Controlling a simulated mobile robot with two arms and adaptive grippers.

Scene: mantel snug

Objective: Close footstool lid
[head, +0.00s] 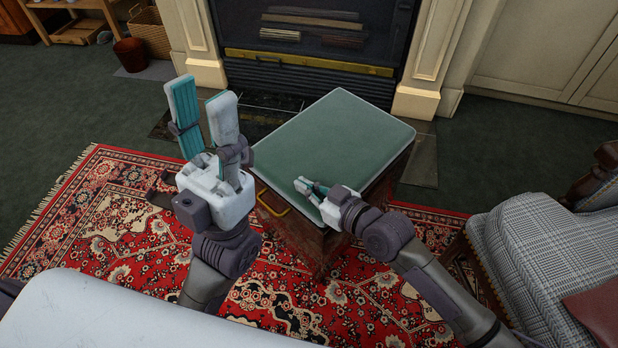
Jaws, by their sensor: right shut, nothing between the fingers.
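The footstool (367,204) is a dark wooden box standing on the rug in front of the fireplace. Its green padded lid (340,135) lies flat over the top and looks closed. A yellow handle (272,204) shows at the near left edge. My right gripper (302,186) is shut and empty, low at the lid's near edge; I cannot tell whether it touches the lid. My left gripper (206,105) is open and empty, pointing up to the left of the footstool, with a clear gap between its fingers.
A checked armchair (540,250) stands close on the right. The fireplace (310,50) is behind the footstool. A patterned red rug (110,235) covers the floor around it. A wicker basket (148,32) and a brown pot (130,54) stand at the far left.

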